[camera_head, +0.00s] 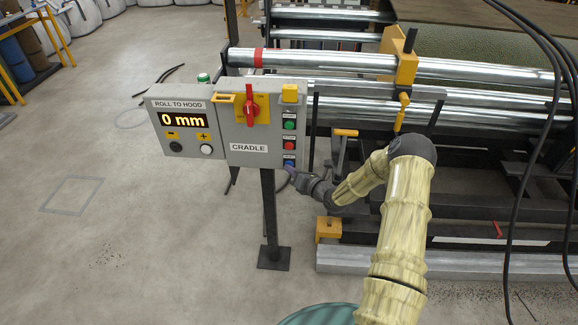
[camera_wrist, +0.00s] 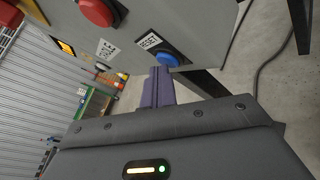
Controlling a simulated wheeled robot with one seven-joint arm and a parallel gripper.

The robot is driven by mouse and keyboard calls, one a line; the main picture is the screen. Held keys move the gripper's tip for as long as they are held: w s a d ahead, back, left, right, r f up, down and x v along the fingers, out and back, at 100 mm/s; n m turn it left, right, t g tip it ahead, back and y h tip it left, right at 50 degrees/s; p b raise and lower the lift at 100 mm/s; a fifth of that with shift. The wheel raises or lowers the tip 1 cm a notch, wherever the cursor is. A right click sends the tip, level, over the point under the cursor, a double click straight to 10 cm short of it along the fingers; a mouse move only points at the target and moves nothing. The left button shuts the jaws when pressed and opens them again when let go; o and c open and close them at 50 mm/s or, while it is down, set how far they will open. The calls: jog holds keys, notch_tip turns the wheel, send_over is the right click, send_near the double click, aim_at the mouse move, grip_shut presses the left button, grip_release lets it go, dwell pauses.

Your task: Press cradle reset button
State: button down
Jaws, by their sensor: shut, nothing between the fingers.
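The blue reset button (camera_head: 289,162) is the lowest in the column of buttons on the right side of the grey CRADLE panel (camera_head: 249,149). In the wrist view the blue button (camera_wrist: 168,60) sits in a dark surround beside a white label. My gripper (camera_head: 292,171) is at the lower right of the panel, its tip right at the blue button. In the wrist view my shut, empty fingers (camera_wrist: 160,72) point at the button, with their tips overlapping its lower left edge. I cannot tell whether they touch it.
Green (camera_head: 290,125) and red (camera_head: 289,145) buttons sit above the blue one. A red rotary switch (camera_head: 251,107) is to their left. The ROLL TO HOOD box (camera_head: 182,120) reads 0 mm. Steel rollers (camera_head: 460,70) and a yellow clamp (camera_head: 405,62) stand close on the right.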

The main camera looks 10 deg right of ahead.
jog(key=shift+s+r, duration=0.1)
jog(key=shift+s+a+p, duration=0.25)
jog(key=shift+s+p, duration=0.3)
jog(key=shift+s, duration=0.15)
jog(key=s+p, duration=0.1)
jog(key=s+a, duration=0.1)
jog(key=s, duration=0.1)
jog(key=s+p, duration=0.1)
jog(key=shift+s+a+p, duration=0.25)
jog(key=shift+s+p, duration=0.05)
jog(key=shift+s, duration=0.05)
dwell(0.9)
